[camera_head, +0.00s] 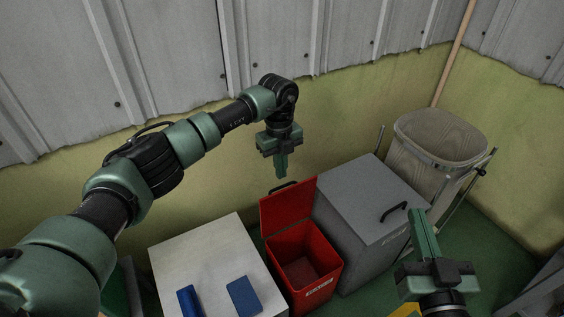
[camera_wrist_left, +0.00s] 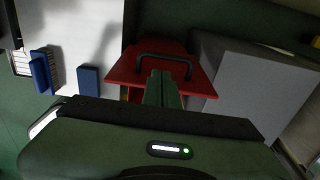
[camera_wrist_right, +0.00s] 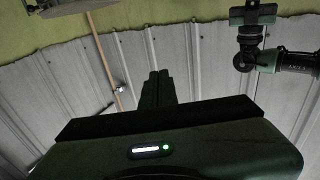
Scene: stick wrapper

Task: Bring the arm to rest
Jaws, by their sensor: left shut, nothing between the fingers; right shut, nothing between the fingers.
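My left arm reaches in from the left in the head view. Its gripper (camera_head: 281,170) points down, shut and empty, above and behind the raised lid of the red bin (camera_head: 319,283). In the left wrist view the shut fingers (camera_wrist_left: 162,88) show in front of the red lid and its black handle. My right gripper (camera_head: 422,225) is at the lower right of the head view, pointing up, shut and empty. In the right wrist view its closed fingers (camera_wrist_right: 156,88) stand against the corrugated wall, and my left gripper shows at upper right.
A white table (camera_head: 205,254) holds two blue objects (camera_head: 243,295). A grey box (camera_head: 362,204) with a black handle stands right of the red bin. A beige bag on a frame (camera_head: 440,138) stands behind it at right. Corrugated wall panels (camera_head: 170,50) rise behind.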

